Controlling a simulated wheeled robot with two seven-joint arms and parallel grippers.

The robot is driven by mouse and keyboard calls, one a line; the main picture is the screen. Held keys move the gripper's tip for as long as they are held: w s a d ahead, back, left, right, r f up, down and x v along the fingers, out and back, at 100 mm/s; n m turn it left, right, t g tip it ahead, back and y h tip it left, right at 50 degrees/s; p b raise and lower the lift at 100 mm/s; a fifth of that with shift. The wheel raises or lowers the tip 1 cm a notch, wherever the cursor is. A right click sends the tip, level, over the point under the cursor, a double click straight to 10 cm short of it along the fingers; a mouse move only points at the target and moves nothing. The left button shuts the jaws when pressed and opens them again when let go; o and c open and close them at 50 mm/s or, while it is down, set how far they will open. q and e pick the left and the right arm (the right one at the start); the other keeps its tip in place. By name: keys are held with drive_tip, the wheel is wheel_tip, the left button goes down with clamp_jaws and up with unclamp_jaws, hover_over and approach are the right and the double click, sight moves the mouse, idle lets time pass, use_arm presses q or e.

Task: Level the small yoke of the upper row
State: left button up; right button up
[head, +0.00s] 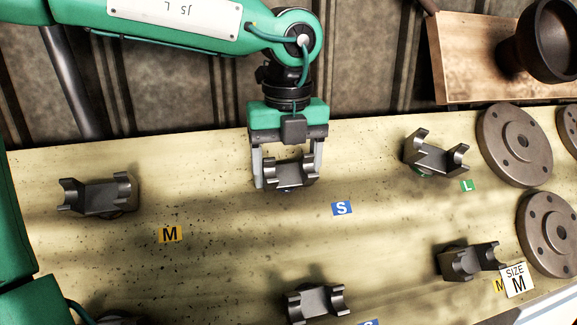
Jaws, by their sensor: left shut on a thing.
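The small yoke of the upper row (290,174) is a dark grey metal piece with two curved prongs, above and left of the blue S label (342,208). My left gripper (288,178) comes down from above with its two fingers on either side of this yoke and is shut on it. The yoke looks close to level, its right prong slightly higher in the picture; I cannot tell whether it is exactly level. Its underside is mostly hidden. My right gripper is not in view.
An M yoke (98,195) stands left on the pale board (220,260). An L yoke (435,155) to the right tilts down rightward. Below are another yoke (317,303) and an M yoke (467,262). Round flanges (515,145) and a wooden board with a dark cup (550,45) are at right.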

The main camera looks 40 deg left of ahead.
use_arm(q)
drive_tip(key=shift+f, duration=0.1)
drive_tip(key=o, duration=1.5)
drive_tip(key=shift+s, duration=0.1)
drive_tip(key=o, duration=0.3)
drive_tip(key=shift+s+a, duration=0.1)
drive_tip(key=shift+a, duration=0.1)
drive_tip(key=shift+r+b, duration=0.4)
drive_tip(key=shift+r, duration=0.05)
wheel_tip(320, 180, up, 13)
drive_tip(key=b, duration=0.3)
drive_tip(key=shift+s+d, duration=0.3)
drive_tip(key=shift+s, duration=0.05)
